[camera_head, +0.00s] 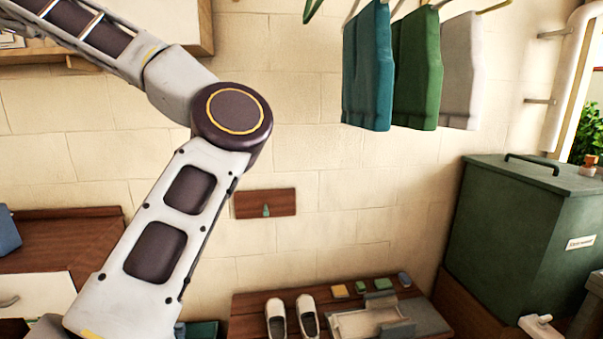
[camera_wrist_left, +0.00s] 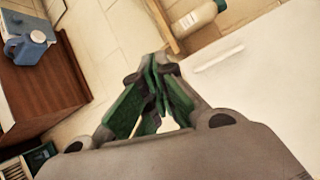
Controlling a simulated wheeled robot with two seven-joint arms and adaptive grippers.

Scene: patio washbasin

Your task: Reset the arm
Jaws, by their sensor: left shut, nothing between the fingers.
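My left arm crosses the left half of the head view, from the top left corner, bending at a dark round joint and running down to the lower left. Its gripper lies outside the head view. In the left wrist view my left gripper (camera_wrist_left: 155,65) is shut, its green and grey fingers together with nothing between them. It hangs over the floor and a pale flat surface (camera_wrist_left: 262,75).
A wooden bench (camera_head: 245,327) at the bottom holds white shoes (camera_head: 307,314) and small blocks. Teal, green and grey cloths (camera_head: 367,70) hang above. A green bin (camera_head: 510,225) stands right. A brown cabinet (camera_wrist_left: 40,100) with a blue jug (camera_wrist_left: 28,45) and a bottle (camera_wrist_left: 195,20) show in the wrist view.

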